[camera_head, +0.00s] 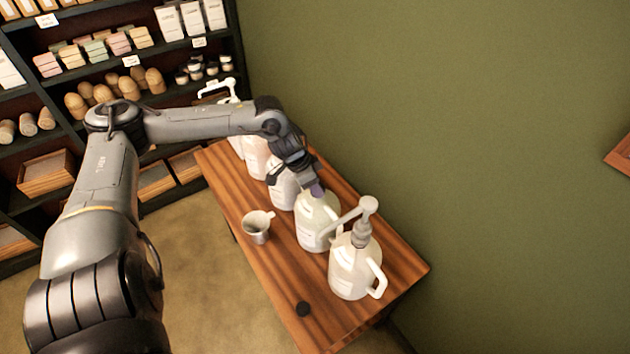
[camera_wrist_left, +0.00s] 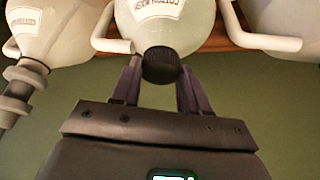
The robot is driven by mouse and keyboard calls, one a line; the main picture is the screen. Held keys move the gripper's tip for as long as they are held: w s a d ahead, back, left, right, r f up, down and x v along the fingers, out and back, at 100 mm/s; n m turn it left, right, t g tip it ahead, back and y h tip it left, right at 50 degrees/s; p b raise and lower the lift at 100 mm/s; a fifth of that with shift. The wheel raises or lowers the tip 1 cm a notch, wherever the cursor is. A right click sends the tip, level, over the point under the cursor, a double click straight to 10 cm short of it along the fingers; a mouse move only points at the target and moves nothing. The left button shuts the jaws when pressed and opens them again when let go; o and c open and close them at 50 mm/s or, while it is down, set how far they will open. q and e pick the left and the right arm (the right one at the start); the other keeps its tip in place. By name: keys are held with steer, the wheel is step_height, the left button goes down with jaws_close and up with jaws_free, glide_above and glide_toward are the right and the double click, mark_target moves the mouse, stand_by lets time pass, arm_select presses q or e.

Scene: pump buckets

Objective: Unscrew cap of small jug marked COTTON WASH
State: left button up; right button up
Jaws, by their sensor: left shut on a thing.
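The small jug marked COTTON WASH is a translucent whitish jug (camera_head: 314,229) standing upright on the table, between the other jugs. My left gripper (camera_head: 317,190) reaches down onto its top from above. In the left wrist view the picture is upside down, and the jug (camera_wrist_left: 170,38) shows its label and its black ribbed cap (camera_wrist_left: 160,66). The two purple fingers of the gripper (camera_wrist_left: 158,77) stand on either side of the cap and are shut on it. The cap sits on the jug's neck. In the head view the gripper hides the cap. My right gripper is not in view.
A jug with a tall pump (camera_head: 350,269) stands close in front. More jugs (camera_head: 283,190) stand in a row behind. Stocked shelves (camera_head: 130,60) are at the back left.

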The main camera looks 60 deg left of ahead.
arm_select(q)
steer(key=shift+a+r+n+y+p, duration=0.1)
steer(key=shift+n+y+p, duration=0.35)
steer(key=shift+n+p, duration=0.8)
steer(key=shift+a+n+y+p, duration=0.1)
steer(key=shift+n+y+p, duration=0.35)
steer(key=shift+n+p, duration=0.8)
steer(key=shift+s+n+g+y+p, duration=0.1)
steer(key=shift+n+g+y+p, duration=0.3)
steer(key=shift+n+p, duration=1.45)
steer(key=shift+n+g+y+p, duration=0.1)
steer(key=shift+n+y+p, duration=0.55)
steer(key=shift+p, duration=2.3)
steer(key=shift+f+n, duration=0.2)
steer(key=shift+n, duration=0.5)
steer(key=o, duration=1)
steer(key=shift+r, duration=0.1)
steer(key=shift+d, duration=0.1)
steer(key=shift+m, duration=0.3)
